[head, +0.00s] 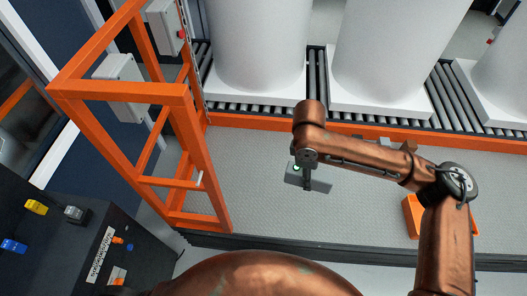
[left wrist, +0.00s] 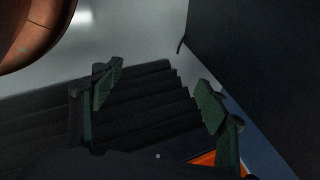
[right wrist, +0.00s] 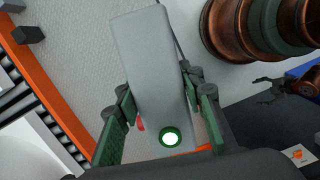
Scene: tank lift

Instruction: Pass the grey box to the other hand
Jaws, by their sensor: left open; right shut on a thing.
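An orange frame (head: 121,92) with grey boxes on it stands at left. White tanks (head: 262,40) stand on a roller conveyor (head: 317,75) behind. A dark panel (head: 60,235) with small coloured parts is at lower left. An orange container (head: 412,214) sits right, partly behind my arm.

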